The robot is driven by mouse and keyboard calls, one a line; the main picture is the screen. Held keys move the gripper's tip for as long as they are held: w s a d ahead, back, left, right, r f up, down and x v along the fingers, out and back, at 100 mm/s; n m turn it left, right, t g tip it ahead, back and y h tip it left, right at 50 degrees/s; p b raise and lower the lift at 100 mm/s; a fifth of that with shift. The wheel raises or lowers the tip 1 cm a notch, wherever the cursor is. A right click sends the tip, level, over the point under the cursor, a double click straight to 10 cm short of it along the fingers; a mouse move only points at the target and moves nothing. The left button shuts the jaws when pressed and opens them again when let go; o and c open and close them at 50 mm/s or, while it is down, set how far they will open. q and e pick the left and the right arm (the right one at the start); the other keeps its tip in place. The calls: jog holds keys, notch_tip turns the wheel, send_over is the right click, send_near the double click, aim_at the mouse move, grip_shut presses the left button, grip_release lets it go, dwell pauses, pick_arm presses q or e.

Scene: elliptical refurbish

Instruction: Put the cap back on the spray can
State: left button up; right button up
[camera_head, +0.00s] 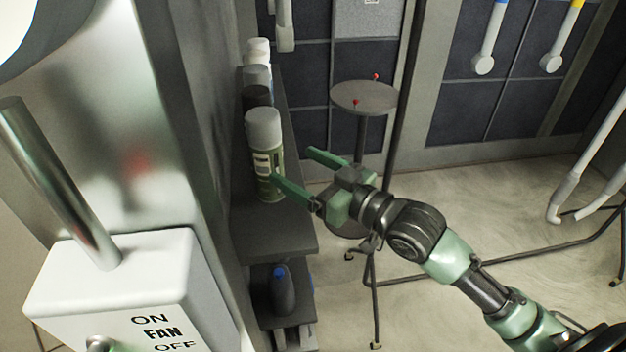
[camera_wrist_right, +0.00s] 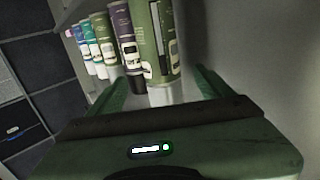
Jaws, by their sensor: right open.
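A green spray can (camera_head: 268,180) stands upright at the near end of a row on the dark shelf. A pale grey-white cap (camera_head: 263,128) sits on its top. My right gripper (camera_head: 292,165) is open and empty, just right of this can, its fingers pointing at it. In the right wrist view the picture is upside down: the green can (camera_wrist_right: 153,40) shows ahead, with its pale cap (camera_wrist_right: 163,95) at its lower end. There the fingers of the right gripper (camera_wrist_right: 160,75) lie apart on either side. I see no loose cap. My left gripper is out of view.
Several more cans stand behind, one with a dark cap (camera_head: 257,95). The shelf (camera_head: 275,232) is bare in front of the green can. A wall is close on its left. A round stool (camera_head: 364,97) stands beyond the gripper. A blue-capped bottle (camera_head: 282,290) is below.

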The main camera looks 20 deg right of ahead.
jog(key=shift+v, duration=1.55)
